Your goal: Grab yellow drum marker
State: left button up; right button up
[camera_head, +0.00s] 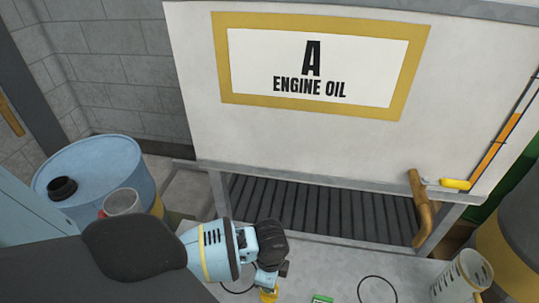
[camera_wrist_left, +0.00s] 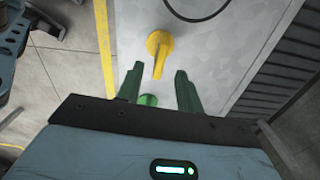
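The yellow drum marker (camera_wrist_left: 159,46), with a round head and a narrow tail, lies on the light grey surface in the left wrist view. It sits just beyond my left gripper (camera_wrist_left: 158,78), roughly in line with the gap between the fingers. The two green fingers are apart, and the marker's tail points toward the gap without visible contact. A small green round thing (camera_wrist_left: 148,100) shows between the fingers, lower down. In the head view my left gripper (camera_head: 272,267) is above a yellow piece (camera_head: 268,294), probably the marker, partly hidden. My right gripper is not in view.
A blue drum (camera_head: 100,172) and a cup (camera_head: 122,201) are at the left. A white panel (camera_head: 300,140) marked "A ENGINE OIL" stands behind, above a dark grate (camera_head: 310,207). A white jug (camera_head: 462,275) is at the lower right. A green item (camera_head: 321,299) and dark wire loops lie nearby.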

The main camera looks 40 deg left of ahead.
pick_arm(q)
jog(key=shift+s+a+f+b, duration=0.1)
jog(key=shift+f+b, duration=0.3)
jog(key=shift+f, duration=0.9)
jog(key=shift+a+f+b, duration=0.1)
jog(key=shift+f+b, duration=0.3)
jog(key=shift+f, duration=0.9)
jog(key=shift+c, duration=0.5)
grip_shut()
